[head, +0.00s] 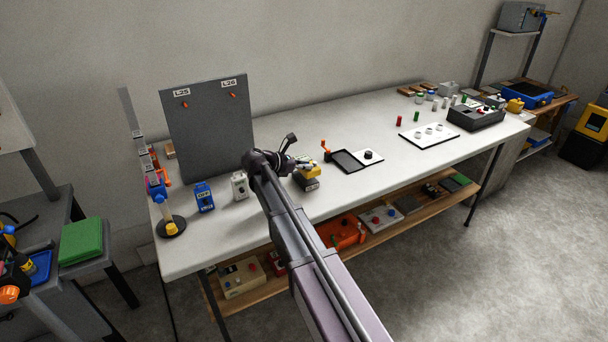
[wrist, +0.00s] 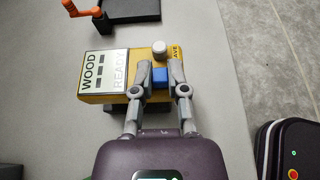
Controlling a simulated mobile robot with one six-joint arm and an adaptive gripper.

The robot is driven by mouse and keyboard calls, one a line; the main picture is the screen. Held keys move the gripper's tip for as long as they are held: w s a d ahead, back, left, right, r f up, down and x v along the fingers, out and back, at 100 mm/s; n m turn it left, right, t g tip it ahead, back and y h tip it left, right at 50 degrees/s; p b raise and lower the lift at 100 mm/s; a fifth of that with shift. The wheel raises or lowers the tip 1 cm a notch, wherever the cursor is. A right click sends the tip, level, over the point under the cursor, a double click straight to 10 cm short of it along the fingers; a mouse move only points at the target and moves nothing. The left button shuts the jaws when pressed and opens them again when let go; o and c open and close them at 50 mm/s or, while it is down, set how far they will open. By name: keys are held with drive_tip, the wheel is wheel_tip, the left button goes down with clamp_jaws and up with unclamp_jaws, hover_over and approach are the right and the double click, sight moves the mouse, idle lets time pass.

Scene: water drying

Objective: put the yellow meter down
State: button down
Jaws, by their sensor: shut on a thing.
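The yellow meter (wrist: 130,88) has a white display reading WOOD and READY, a pale round knob and a blue part between my fingers. My gripper (wrist: 160,74) is shut on it. In the head view the meter (head: 307,170) is over the white table (head: 350,110) near its front edge, partly hidden by my gripper (head: 297,163). A dark block (head: 309,184) shows under the meter. It also shows in the wrist view (wrist: 122,107). I cannot tell whether the meter touches the block or table.
A dark tray (head: 347,161) with an orange crank lies just right of the meter. A white box (head: 240,186) and a blue box (head: 204,197) stand to the left. A grey panel (head: 207,125) stands behind. The table's middle back is clear.

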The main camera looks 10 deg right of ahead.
sight(303, 173)
drive_tip(key=shift+f, duration=0.15)
drive_tip(key=shift+f+b, duration=1.65)
drive_tip(key=shift+b, duration=0.1)
drive_tip(key=shift+f, duration=0.1)
drive_tip(key=c, duration=0.7)
unclamp_jaws()
drive_tip(key=shift+o, duration=0.2)
drive_tip(key=shift+a+r, duration=0.1)
drive_tip(key=shift+r, duration=0.15)
drive_tip(key=p+v, duration=0.4)
drive_tip(key=v, duration=0.7)
drive_tip(key=shift+a+r+p, duration=0.15)
drive_tip(key=shift+a+p, duration=0.15)
drive_tip(key=shift+s, duration=0.15)
